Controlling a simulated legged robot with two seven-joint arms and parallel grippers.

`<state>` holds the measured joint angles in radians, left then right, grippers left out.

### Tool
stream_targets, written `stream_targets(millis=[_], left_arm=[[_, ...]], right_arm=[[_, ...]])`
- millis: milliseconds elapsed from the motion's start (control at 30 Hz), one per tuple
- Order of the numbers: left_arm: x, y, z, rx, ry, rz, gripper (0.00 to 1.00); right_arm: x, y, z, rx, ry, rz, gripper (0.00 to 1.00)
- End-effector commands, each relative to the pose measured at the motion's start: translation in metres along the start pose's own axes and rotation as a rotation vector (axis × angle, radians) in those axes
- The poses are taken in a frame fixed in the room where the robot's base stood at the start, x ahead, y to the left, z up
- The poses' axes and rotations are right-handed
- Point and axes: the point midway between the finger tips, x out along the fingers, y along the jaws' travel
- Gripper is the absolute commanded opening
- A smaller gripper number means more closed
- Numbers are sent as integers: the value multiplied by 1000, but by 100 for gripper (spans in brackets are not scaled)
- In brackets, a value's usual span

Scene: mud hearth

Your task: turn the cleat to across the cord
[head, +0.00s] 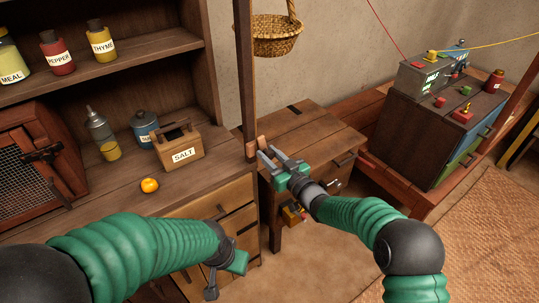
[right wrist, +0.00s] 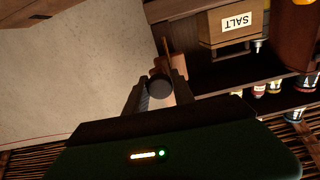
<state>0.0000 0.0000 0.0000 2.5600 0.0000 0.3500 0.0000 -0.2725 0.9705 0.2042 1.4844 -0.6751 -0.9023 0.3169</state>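My right gripper (head: 268,153) is at the wooden post (head: 244,75), its two grey fingers apart and pointing at it. A small light-brown wooden piece (head: 253,150), perhaps the cleat, is on the post right at the fingertips. In the right wrist view, a dark round knob (right wrist: 160,85) shows between the fingers, with a reddish-brown piece (right wrist: 182,66) just beyond; I cannot tell whether the fingers touch either. The cleat's angle is unclear, and no cord is clear at it.
A wicker basket (head: 276,38) hangs right of the post. A salt box (head: 180,150) and an orange fruit (head: 150,185) are on the counter at left. A small side table (head: 310,128) stands behind the right gripper. A dark cabinet (head: 418,128) with devices is at right.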

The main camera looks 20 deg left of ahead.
Motion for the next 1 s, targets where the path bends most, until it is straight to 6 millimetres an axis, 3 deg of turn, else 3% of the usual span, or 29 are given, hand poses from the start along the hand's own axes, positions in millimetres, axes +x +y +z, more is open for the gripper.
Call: stream_targets(millis=[200,667,1000], left_arm=[[0,0,0,0,0,0,45],[10,0,2,0,0,0,45],[37,0,9,0,0,0,45]], right_arm=[[0,1,0,-1,0,2,0],[0,1,2,-81,0,2,0],[0,0,4,-345,2,2,0]])
